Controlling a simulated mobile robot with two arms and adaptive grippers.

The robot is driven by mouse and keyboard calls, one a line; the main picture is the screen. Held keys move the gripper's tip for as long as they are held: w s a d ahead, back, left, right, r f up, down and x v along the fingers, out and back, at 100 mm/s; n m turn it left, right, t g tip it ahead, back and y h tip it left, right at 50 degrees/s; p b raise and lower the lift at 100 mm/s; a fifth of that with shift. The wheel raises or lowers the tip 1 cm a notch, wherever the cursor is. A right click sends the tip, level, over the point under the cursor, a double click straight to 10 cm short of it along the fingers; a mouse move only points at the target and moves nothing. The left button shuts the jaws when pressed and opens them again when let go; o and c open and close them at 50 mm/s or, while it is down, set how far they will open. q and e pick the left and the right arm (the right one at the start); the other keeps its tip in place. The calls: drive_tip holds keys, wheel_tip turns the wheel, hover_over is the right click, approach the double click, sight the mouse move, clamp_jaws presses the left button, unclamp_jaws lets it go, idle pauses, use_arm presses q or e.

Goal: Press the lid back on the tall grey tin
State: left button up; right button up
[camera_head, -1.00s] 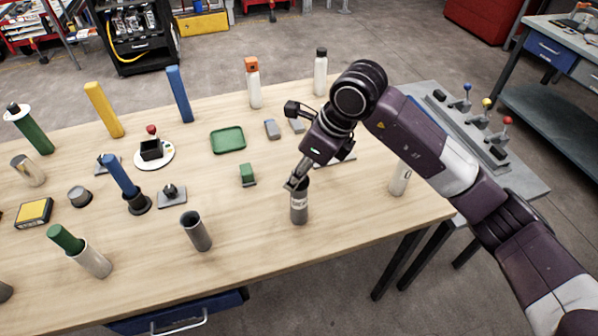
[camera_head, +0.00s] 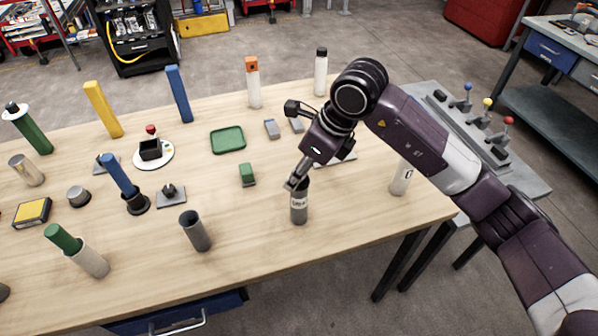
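A tall grey tin (camera_head: 299,211) with a pale label stands upright near the front right of the wooden table. My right gripper (camera_head: 293,184) points down at the top of this tin, its fingertips at or very near the rim. The fingers and my wrist cover the tin's top, so I cannot tell whether a lid is there or how it sits. The fingers look small and close together; I cannot tell whether they are shut on something. My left gripper is not in view.
An open grey cylinder (camera_head: 196,232) stands to the left of the tin. A small green block (camera_head: 247,175) lies behind it, and a white bottle (camera_head: 400,178) stands to the right by the table edge. The table (camera_head: 265,235) is bare between the cylinder and the tin.

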idle(0.3)
drive_tip(key=o, duration=1.5)
drive_tip(key=shift+c, duration=0.2)
drive_tip(key=shift+r, duration=0.1)
drive_tip(key=shift+r+p, duration=1.55)
drive_tip(key=shift+r, duration=1.9)
drive_tip(key=shift+c, duration=0.3)
clamp_jaws()
drive_tip(key=shift+f, duration=0.25)
